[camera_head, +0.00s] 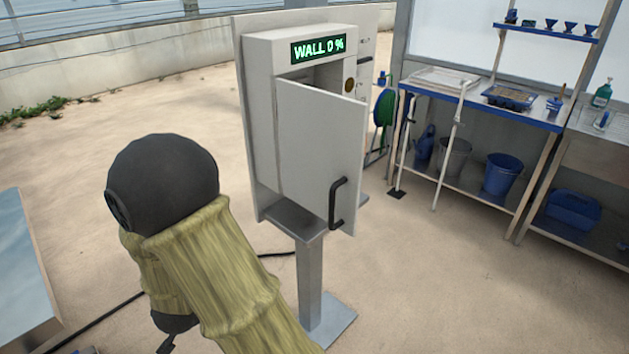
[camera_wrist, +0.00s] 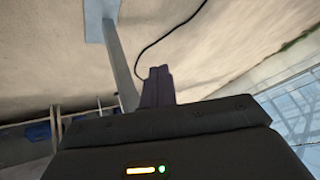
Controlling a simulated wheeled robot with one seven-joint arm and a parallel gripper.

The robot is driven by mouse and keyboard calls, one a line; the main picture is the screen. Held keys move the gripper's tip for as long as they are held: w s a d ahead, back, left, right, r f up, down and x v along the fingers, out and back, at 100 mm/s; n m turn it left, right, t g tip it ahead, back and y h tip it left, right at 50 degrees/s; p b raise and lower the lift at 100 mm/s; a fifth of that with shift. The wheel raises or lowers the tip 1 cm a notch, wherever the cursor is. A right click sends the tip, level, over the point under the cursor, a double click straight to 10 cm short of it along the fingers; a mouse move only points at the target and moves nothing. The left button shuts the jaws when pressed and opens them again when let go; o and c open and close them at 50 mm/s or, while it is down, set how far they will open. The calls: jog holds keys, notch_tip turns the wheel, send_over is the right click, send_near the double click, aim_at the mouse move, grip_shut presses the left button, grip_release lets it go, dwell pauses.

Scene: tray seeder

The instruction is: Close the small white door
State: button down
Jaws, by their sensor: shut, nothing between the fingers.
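The small white door (camera_head: 318,154) is on a white cabinet (camera_head: 260,120) that stands on a grey post. The door is ajar, hinged at its left and swung out toward me at its right. A black handle (camera_head: 337,203) is at its lower right. A green display above the door reads "WALL 0 %". In the head view my arm is at the lower left, apart from the door, and my gripper is not visible there. In the wrist view my gripper (camera_wrist: 158,84) is shut and empty, with sandy floor beyond it. The door does not clearly show in the wrist view.
The grey post (camera_head: 310,275) rests on a floor plate. A blue-topped bench (camera_head: 520,118) with trays and buckets stands at the right. A pale table (camera_head: 25,280) is at the left edge. A dark cable lies on the floor. Floor before the cabinet is open.

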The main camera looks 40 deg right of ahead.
jog(key=s+d+r+m+g+h+p, duration=0.2)
jog(key=s+r+m+g+h+p, duration=0.1)
jog(key=r+p, duration=0.5)
jog(key=s+d+r+m+g+h+p, duration=0.2)
jog(key=s+r+h+p, duration=0.4)
jog(key=r+p, duration=0.3)
jog(key=s+d+r+m+g+h+p, duration=0.2)
jog(key=s+r+m+g+h+p, duration=0.1)
jog(key=r+p, duration=0.6)
jog(key=s+m+h+p, duration=0.1)
jog(key=s+h, duration=0.1)
jog(key=s, duration=0.1)
jog(key=shift+s+r+g, duration=0.2)
jog(key=shift+r+g, duration=0.05)
jog(key=shift+g, duration=0.05)
jog(key=shift+d, duration=0.25)
jog(key=s+d+p, duration=0.1)
jog(key=d+p, duration=0.6)
jog(key=d, duration=0.6)
jog(key=shift+s+d, duration=0.3)
jog(key=shift+d+f, duration=0.1)
